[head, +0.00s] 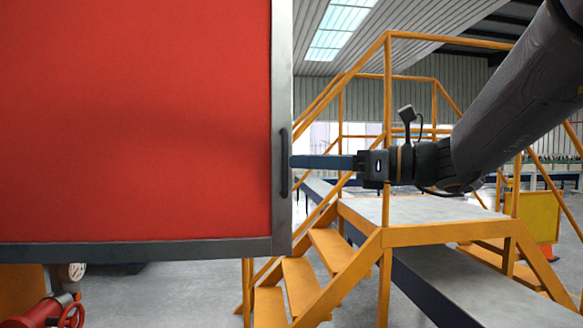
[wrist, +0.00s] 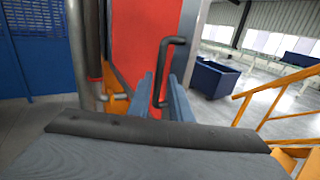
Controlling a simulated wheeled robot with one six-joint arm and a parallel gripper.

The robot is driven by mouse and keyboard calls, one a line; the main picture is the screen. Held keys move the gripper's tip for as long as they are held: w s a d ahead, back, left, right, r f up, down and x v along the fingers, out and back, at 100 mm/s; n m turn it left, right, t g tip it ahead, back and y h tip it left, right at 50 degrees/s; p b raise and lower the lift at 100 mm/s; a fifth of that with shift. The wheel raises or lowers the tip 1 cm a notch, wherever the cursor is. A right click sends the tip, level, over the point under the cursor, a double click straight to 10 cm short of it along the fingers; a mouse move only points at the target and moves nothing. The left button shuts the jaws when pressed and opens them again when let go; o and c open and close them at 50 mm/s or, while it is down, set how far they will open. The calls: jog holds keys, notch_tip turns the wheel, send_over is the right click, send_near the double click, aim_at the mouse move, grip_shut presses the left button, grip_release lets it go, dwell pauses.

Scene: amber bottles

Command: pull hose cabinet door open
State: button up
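The cabinet door (head: 140,120) is a large red panel in a grey metal frame, filling the left of the head view. Its dark upright bar handle (head: 283,165) sits on the frame's right side. My gripper (head: 296,162) reaches in from the right, its blue fingers level with the handle and at the door's edge. In the wrist view the fingers (wrist: 161,86) are apart, and the lower part of the handle (wrist: 164,70) shows between their tips. I see no finger closed on it. Whether the door is ajar cannot be told.
Orange steps with a platform and railings (head: 388,130) stand behind my gripper. A red valve (head: 45,314) and a gauge (head: 72,272) show below the door at left. In the wrist view a grey upright pipe (wrist: 82,50) stands left, and a blue bin (wrist: 212,75) right.

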jog(key=shift+v, duration=1.35)
jog(key=s+d+f+n+g+h, duration=0.1)
jog(key=s+f+n+h, duration=0.15)
jog(key=f, duration=0.65)
jog(key=s+d+f+n+g+h, duration=0.1)
jog(key=s+f+n+g+h, duration=0.15)
jog(key=f, duration=0.65)
jog(key=s+d+f+n+h, duration=0.1)
jog(key=f+h, duration=0.2)
jog(key=f, duration=0.6)
jog(key=s+d+f+n+h, duration=0.4)
jog(key=d+f+n, duration=0.2)
jog(key=f+n, duration=0.2)
jog(key=s+d+f+n+g+h, duration=0.1)
jog(key=s+d+f+n+h, duration=0.3)
jog(key=d+f+n, duration=0.3)
notch_tip(320, 180, down, 3)
jog(key=shift+s+r+n+h, duration=0.1)
jog(key=shift+s+n+h, duration=0.1)
jog(key=shift+n+h, duration=0.3)
